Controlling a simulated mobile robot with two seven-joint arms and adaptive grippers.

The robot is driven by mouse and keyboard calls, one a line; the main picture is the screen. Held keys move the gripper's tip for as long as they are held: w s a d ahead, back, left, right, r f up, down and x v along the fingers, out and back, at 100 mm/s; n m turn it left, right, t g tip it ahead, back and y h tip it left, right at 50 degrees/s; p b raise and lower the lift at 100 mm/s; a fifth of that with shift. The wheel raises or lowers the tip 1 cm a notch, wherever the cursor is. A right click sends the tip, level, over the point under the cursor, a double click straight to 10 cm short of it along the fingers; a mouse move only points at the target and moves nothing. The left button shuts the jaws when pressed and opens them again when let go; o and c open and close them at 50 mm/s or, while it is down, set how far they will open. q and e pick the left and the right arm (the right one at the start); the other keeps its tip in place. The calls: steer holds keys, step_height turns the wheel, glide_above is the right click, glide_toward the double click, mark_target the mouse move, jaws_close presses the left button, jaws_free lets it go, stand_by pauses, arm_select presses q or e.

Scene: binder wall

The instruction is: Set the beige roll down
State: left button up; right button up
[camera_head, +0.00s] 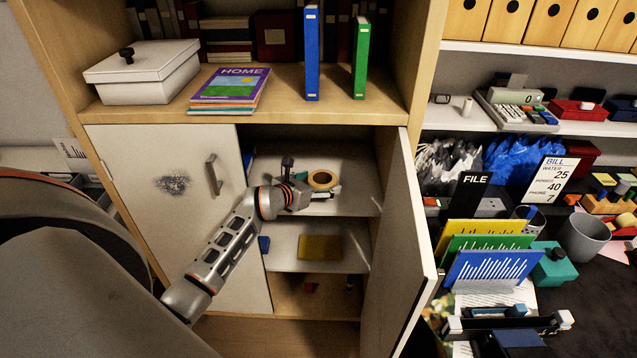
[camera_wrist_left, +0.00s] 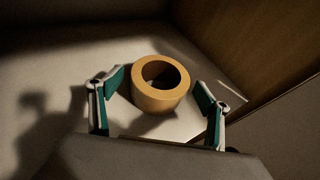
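The beige roll (camera_wrist_left: 160,84) is a short, wide ring with an open centre. It sits on the pale upper shelf inside the open cabinet and also shows in the head view (camera_head: 322,180). My left gripper (camera_wrist_left: 160,92) reaches into the cabinet. Its two fingers are spread, one on each side of the roll, with small gaps seen between the pads and the roll. In the head view my left gripper (camera_head: 312,190) partly covers the roll's near side. What appears to be my right gripper (camera_head: 510,322) shows at the bottom right, fingers apart, over the desk.
The open cabinet door (camera_head: 402,262) stands right of my left gripper; the closed left door (camera_head: 170,225) is beside my forearm. A lower shelf (camera_head: 282,262) holds a yellow item (camera_head: 320,247).

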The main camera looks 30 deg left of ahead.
arm_select(q)
steer(key=shift+r, duration=0.15)
steer(key=p+v, duration=0.1)
steer(key=v, duration=1.1)
steer(key=s+d+n+t+h, duration=0.2)
steer(key=s+d+n+h, duration=0.1)
steer(key=d+n, duration=0.3)
steer(key=s+d+n+t+h, duration=0.1)
steer(key=s+d+n+h, duration=0.2)
steer(key=d, duration=0.6)
steer(key=s+d+f+n+g+y, duration=0.1)
steer(key=s+d+f+n+g, duration=0.2)
steer(key=s+f+n, duration=0.5)
steer(key=s+d+f+n+g+y, duration=0.2)
steer(key=s+d+f+n, duration=0.3)
steer(key=s+f+n, duration=0.3)
step_height(320, 180, down, 3)
steer(key=n, duration=0.7)
steer(key=shift+f+g+y, duration=0.2)
steer(key=shift+g+y, duration=0.1)
steer(key=shift+g, duration=0.1)
steer(key=shift+s+d, duration=0.1)
steer(key=shift+s, duration=0.05)
